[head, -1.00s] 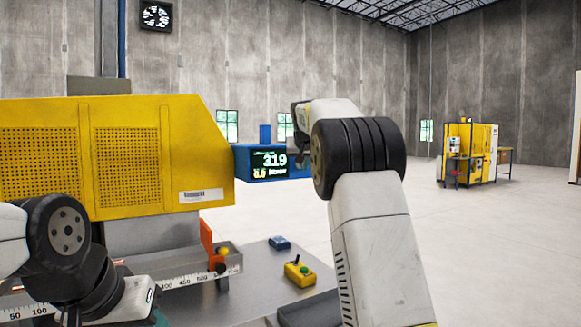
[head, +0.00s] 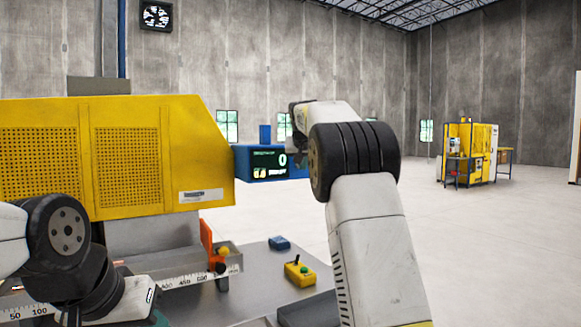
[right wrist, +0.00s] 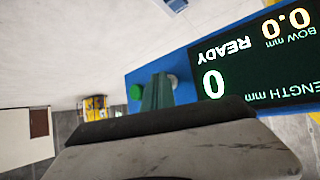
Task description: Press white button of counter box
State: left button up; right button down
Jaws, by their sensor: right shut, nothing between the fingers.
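The blue counter box (head: 243,163) hangs beside the yellow machine, its dark display reading 0. In the right wrist view the counter box (right wrist: 146,74) shows upside down, with READY, 0 and 0.0 on its display. A green button (right wrist: 135,92) sits at its edge, and the white button (right wrist: 172,80) is partly hidden behind my finger. My right gripper (right wrist: 157,92) is shut and empty, with its fingertips at the white button; I cannot tell whether they touch. In the head view the right gripper (head: 297,150) is at the box's right end. My left gripper is out of view.
The yellow machine (head: 180,150) fills the left. Open floor lies to the right.

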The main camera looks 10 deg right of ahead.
dwell(0.5)
jog(key=shift+s+d, duration=0.25)
jog(key=shift+s, duration=0.5)
jog(key=s, duration=0.1)
jog(key=s+d, duration=0.1)
jog(key=s, duration=0.2)
jog(key=shift+s+d, duration=0.35)
jog(key=shift+s, duration=0.05)
